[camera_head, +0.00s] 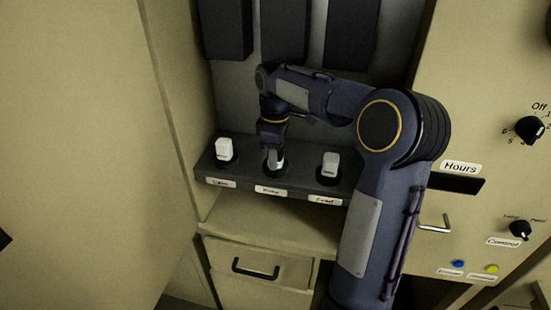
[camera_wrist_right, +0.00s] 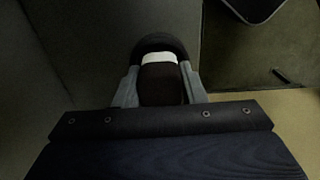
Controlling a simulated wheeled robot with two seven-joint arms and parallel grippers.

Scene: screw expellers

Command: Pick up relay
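Three small relay-like blocks sit in round dark sockets on a dark ledge (camera_head: 240,177). The left white relay (camera_head: 224,148) and the right white relay (camera_head: 329,164) stand upright in the head view. My right gripper (camera_head: 273,160) points down over the middle socket and mostly hides the middle relay (camera_head: 279,163). In the right wrist view, the gripper's two fingers (camera_wrist_right: 161,85) flank this block, which shows a white end (camera_wrist_right: 158,58) and a dark near part. Whether the fingers press on it is not clear. My left gripper is out of view.
Dark boxes (camera_head: 286,28) hang on the back wall above the ledge. A cabinet panel with a black knob (camera_head: 529,128) stands at the right. A beige wall (camera_head: 80,130) closes the left side. A drawer with a black handle (camera_head: 255,270) lies below the ledge.

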